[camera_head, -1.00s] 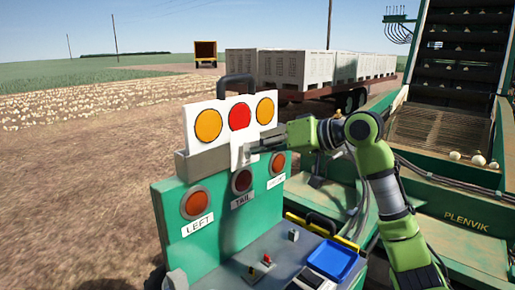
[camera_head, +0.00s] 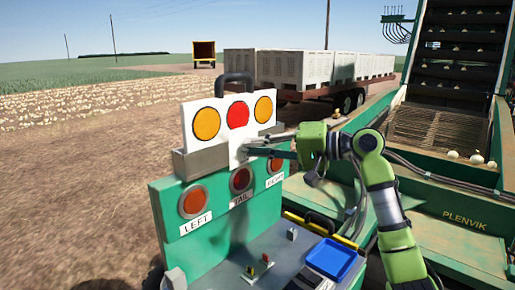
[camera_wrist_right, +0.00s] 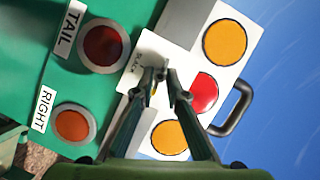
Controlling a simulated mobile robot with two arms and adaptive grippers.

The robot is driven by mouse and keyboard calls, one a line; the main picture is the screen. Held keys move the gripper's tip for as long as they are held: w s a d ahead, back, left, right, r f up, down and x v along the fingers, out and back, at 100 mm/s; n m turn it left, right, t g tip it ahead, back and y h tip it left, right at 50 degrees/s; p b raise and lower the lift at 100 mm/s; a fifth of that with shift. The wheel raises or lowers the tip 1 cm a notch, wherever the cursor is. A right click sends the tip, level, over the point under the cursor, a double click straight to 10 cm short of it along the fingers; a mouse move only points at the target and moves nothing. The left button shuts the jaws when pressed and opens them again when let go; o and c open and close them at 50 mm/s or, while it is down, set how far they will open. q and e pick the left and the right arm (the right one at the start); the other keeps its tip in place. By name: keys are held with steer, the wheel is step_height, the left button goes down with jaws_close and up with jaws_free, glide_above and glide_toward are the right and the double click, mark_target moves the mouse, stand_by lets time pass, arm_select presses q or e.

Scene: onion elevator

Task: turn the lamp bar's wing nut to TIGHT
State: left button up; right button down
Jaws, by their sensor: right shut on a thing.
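The lamp bar (camera_head: 222,150) is a white board with two amber lamps and a red one, under a black handle. It stands on the grey rail atop the green panel. My right gripper (camera_head: 246,150) reaches in from the right to the bar's white centre tab. The wrist view shows its fingertips (camera_wrist_right: 163,76) at this tab (camera_wrist_right: 143,62), closed on the wing nut, which they mostly hide. A small brassy bit shows by one fingertip. Lettering beside the fingers seems to read SLACK. No TIGHT mark can be read. My left gripper is out of view.
The console (camera_head: 285,255) in front has small switches and a blue tray (camera_head: 332,259). The green elevator (camera_head: 450,205) stands at right; open ground lies left.

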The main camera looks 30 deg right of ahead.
steer(key=shift+d+r, duration=0.1)
steer(key=shift+r, duration=0.1)
stand_by(0.3)
steer(key=c, duration=2.1)
jaws_free()
steer(key=shift+c, duration=0.2)
steer(key=shift+o, duration=0.5)
steer(key=shift+w+f, duration=0.2)
steer(key=v, duration=1.2)
steer(key=shift+f, duration=0.1)
